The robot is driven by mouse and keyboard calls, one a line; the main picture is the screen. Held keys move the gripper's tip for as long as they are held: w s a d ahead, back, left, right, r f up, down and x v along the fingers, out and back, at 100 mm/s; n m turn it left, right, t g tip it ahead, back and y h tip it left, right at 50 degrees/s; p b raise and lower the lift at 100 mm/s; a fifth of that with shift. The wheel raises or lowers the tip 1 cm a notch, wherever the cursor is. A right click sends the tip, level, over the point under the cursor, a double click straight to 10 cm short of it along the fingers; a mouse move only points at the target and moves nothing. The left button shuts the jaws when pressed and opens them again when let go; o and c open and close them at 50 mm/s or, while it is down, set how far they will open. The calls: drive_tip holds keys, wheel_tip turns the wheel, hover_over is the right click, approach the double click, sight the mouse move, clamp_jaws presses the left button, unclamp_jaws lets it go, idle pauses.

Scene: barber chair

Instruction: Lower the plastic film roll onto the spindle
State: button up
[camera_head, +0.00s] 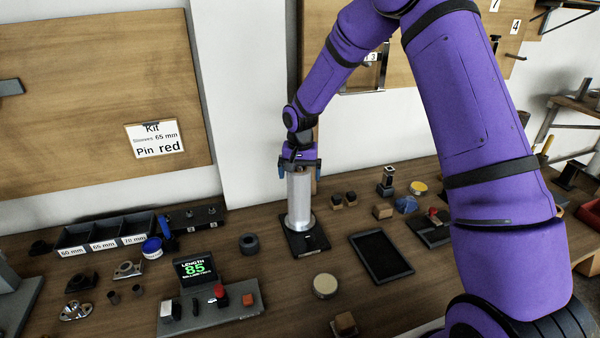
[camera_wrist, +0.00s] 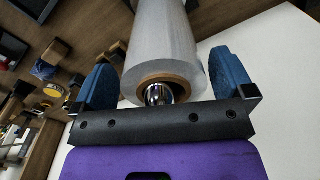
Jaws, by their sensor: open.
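The plastic film roll (camera_head: 299,200) stands upright over the spindle's black base plate (camera_head: 306,243), and its lower end appears to rest on the round grey flange. In the wrist view, the roll (camera_wrist: 163,40) shows a brown cardboard core with the shiny metal spindle tip (camera_wrist: 158,95) inside it. My gripper (camera_head: 300,172) is at the top end of the roll, pointing down. Its blue fingers stand on either side of the roll in the wrist view (camera_wrist: 160,72), open, with a visible gap on each side. The spindle's shaft is hidden inside the roll.
A black tray (camera_head: 381,257) lies right of the base. A display box (camera_head: 195,268) reading 85 stands front left, and a dark ring (camera_head: 249,244) lies left of the base. A round pale disc (camera_head: 325,285) lies in front. Labelled bins (camera_head: 103,232) are at the left.

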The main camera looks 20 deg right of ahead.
wheel_tip(320, 180, up, 11)
drive_tip(key=shift+s+f, duration=0.1)
drive_tip(key=shift+s, duration=0.05)
idle(0.8)
